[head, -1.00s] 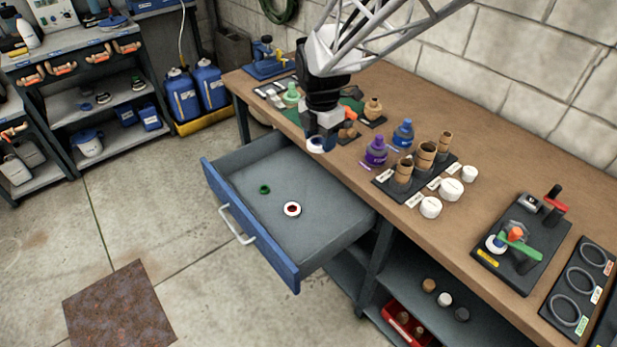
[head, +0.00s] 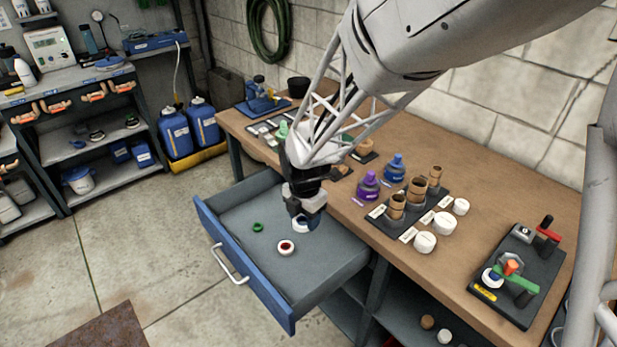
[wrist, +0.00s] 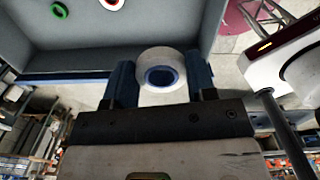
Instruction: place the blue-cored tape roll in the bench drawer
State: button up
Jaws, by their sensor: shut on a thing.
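My gripper (head: 301,222) is shut on the blue-cored tape roll (head: 302,226), a white ring with a blue inner core. In the wrist view the roll (wrist: 160,74) sits between the two dark fingertips of my gripper (wrist: 158,82). The bench drawer (head: 330,266) is pulled open, with a blue front and a grey inside. My gripper holds the roll over the drawer's inside, toward the bench side. I cannot tell whether the roll touches the drawer floor.
A green ring (head: 257,227) and a white roll with a red core (head: 286,248) lie in the drawer. The bench top (head: 480,215) carries a purple bottle (head: 368,187), a blue bottle (head: 394,167), brown cylinders and white caps. The drawer's front right floor is clear.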

send_over(305, 270)
notch_tip(305, 270, down, 11)
dwell(0.5)
jog(key=shift+f, duration=2.9)
jog(key=shift+f, duration=2.05)
jog(key=shift+s+f, duration=0.1)
jog(key=shift+f, duration=0.05)
jog(key=o, duration=0.9)
